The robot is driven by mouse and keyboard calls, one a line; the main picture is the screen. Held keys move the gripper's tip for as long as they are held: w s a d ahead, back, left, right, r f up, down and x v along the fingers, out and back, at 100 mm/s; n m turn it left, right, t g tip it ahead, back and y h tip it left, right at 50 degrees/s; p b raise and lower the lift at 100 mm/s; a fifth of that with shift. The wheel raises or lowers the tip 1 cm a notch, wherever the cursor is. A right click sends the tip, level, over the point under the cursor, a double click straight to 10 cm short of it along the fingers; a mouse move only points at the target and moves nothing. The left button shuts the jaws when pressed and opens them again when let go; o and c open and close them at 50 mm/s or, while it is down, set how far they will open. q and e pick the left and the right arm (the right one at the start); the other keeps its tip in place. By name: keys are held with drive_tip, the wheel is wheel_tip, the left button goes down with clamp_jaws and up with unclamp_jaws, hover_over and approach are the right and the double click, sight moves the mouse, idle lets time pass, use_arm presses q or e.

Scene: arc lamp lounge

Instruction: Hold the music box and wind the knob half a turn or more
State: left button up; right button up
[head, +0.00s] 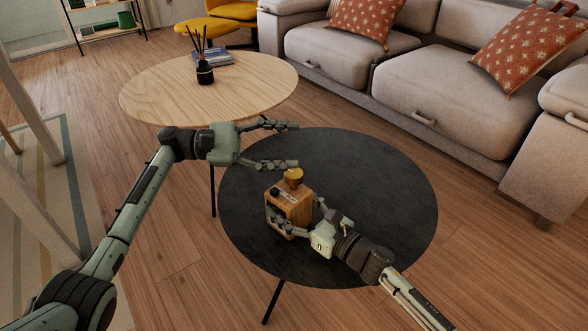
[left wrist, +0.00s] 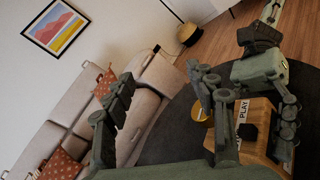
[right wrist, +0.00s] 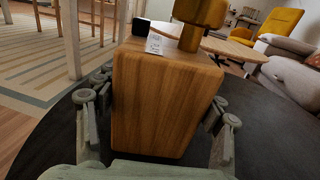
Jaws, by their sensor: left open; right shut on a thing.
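The music box (head: 291,206) is a wooden block standing on the dark round table (head: 385,190). A brass knob (head: 294,176) sits on its top. A white "PLAY" label and a dark button show on it in the left wrist view (left wrist: 258,120). My right gripper (head: 300,222) is shut on the box, with fingers on both sides; the right wrist view shows the box (right wrist: 160,100) between them. My left gripper (head: 293,146) is open above and behind the knob, with its fingers apart. The knob also shows in the right wrist view (right wrist: 200,15).
A light wooden round table (head: 150,95) behind holds a reed diffuser (head: 205,73) and books (head: 220,58). A grey sofa (head: 440,75) with patterned cushions stands at the back right. The dark table is bare around the box.

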sight(294, 172)
use_arm(q)
drive_tip(key=s+a+f+m+t+y, duration=0.1)
drive_tip(key=s+a+f+m+t, duration=0.25)
drive_tip(key=m, duration=0.75)
drive_tip(key=s+a+f+m+t+y, duration=0.15)
drive_tip(key=a+f+m+t, duration=0.3)
drive_tip(key=m, duration=0.75)
drive_tip(key=shift+t+h, duration=0.25)
drive_tip(key=shift+t, duration=0.05)
drive_tip(key=x, duration=1)
drive_tip(key=shift+w+d+r, duration=0.25)
drive_tip(key=shift+d, duration=0.1)
drive_tip(key=c, duration=1.2)
